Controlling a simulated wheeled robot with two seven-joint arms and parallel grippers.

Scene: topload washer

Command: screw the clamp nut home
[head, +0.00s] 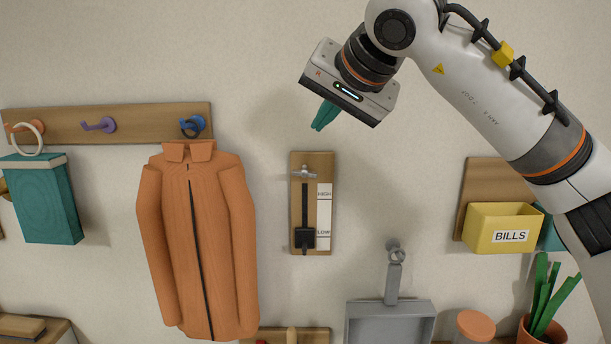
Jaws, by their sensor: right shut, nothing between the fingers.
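The clamp nut (305,172) looks like a small grey metal wing nut near the top of a narrow wooden board (297,163) on the wall. Its wings lie roughly level, and how far it is screwed in cannot be told. Below it, a dark slot runs down to a black slider (305,239), which sits beside the LOW end of a white HIGH/LOW scale (324,210). My right gripper (318,129) has its teal fingers shut and empty, above the board in the picture and apart from the nut. My left gripper is out of view.
An orange jacket (222,235) hangs left of the board from a hook rail (60,122), with a teal bag (45,200) farther left. A grey dustpan (394,285) hangs at lower right. A yellow BILLS bin (480,226) is on the right. Wall around the board is bare.

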